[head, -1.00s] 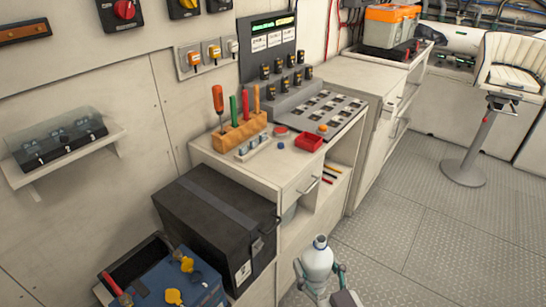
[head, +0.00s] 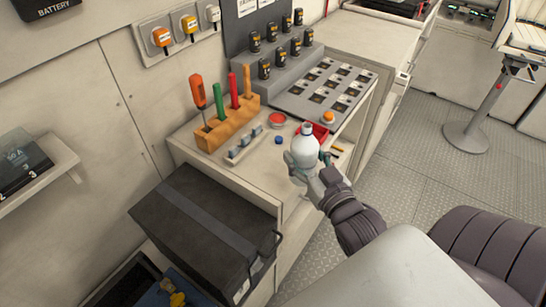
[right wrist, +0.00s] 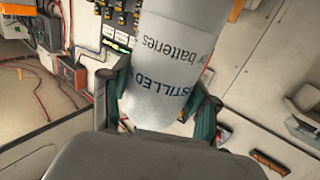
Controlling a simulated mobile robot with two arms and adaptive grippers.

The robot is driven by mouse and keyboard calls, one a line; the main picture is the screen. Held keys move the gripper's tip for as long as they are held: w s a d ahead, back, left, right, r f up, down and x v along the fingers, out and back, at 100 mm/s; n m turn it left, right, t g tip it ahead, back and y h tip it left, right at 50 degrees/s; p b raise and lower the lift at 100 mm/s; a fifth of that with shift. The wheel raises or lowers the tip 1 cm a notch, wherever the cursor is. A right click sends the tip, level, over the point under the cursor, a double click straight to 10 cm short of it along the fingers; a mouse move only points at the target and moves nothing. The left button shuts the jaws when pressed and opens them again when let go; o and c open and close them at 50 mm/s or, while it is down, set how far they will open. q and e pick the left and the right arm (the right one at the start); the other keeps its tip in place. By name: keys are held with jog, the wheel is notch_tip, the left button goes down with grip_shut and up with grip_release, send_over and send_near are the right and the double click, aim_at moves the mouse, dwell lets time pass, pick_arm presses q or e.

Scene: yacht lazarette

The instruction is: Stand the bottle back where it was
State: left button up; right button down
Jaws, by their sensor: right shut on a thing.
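A white bottle (head: 303,148) with a grey cap is held upright by my right gripper (head: 308,170), in front of the workbench in the head view. The bottle covers part of a red tray (head: 320,133) on the bench top. In the right wrist view the bottle (right wrist: 168,65) shows large lettering, including "batteries", and sits between the two fingers of my right gripper (right wrist: 160,110). The bench (head: 262,182) has free top surface near its front left. My left gripper does not show.
On the bench stand a wooden rack (head: 229,124) with an orange screwdriver and coloured handles, a red round item (head: 277,119), and a sloped panel (head: 326,90). A black box (head: 205,230) sits at lower left. Grey floor (head: 410,160) is open at right.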

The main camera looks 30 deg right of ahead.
jog(key=shift+w+d+r+h, duration=0.15)
jog(key=shift+w+d+r, duration=0.25)
jog(key=shift+w+d, duration=0.2)
jog(key=shift+w+d+r+h, duration=0.15)
jog(key=shift+w+d+r, duration=0.25)
jog(key=shift+w+d, duration=0.15)
jog(key=w+f, duration=0.3)
jog(key=w+f+p, duration=0.1)
jog(key=w+f, duration=0.2)
jog(key=w+a+f, duration=0.1)
jog(key=w+f, duration=0.3)
jog(key=shift+w+a, duration=0.1)
jog(key=shift+f, duration=0.25)
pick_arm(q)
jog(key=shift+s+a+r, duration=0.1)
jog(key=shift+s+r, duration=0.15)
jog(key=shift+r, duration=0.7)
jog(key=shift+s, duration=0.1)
